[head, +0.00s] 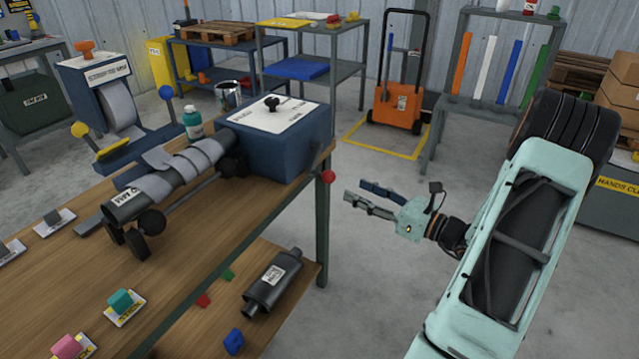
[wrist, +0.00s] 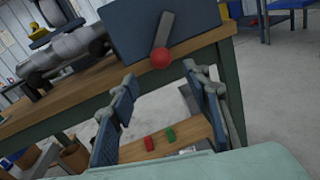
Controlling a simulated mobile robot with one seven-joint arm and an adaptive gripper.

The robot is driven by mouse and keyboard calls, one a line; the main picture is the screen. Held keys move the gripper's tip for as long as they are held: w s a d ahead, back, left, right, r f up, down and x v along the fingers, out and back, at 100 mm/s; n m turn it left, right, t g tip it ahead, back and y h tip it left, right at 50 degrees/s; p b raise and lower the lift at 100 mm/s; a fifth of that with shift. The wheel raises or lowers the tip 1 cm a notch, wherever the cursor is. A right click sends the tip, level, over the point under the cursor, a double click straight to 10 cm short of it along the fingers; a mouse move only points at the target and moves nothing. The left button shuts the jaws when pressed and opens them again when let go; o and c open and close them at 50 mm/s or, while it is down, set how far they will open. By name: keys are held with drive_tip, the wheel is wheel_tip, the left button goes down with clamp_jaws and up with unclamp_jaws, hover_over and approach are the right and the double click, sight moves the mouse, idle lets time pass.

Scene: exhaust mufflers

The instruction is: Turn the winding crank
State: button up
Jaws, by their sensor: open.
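The winding crank is a grey lever arm (wrist: 164,30) with a red ball knob (wrist: 161,58) on the end face of a blue machine box (head: 285,145). In the wrist view the knob lies just beyond and between my two fingertips (wrist: 160,76), touching neither. A wrapped muffler (head: 180,170) extends from the machine over the wooden bench.
The wooden bench (head: 180,240) has a green leg at its corner. A lower shelf holds a dark muffler (head: 272,282) and small coloured blocks. A green bottle (head: 193,123) stands behind the machine. Open floor lies right of the bench, before an orange cart (head: 398,105).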

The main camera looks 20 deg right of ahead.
sight(334, 180)
drive_tip(key=b+x, duration=0.2)
drive_tip(key=x, duration=0.8)
drive_tip(key=shift+w+a, duration=0.1)
drive_tip(key=shift+w, duration=0.3)
drive_tip(key=shift+c, duration=0.3)
drive_tip(key=shift+f, duration=0.1)
clamp_jaws()
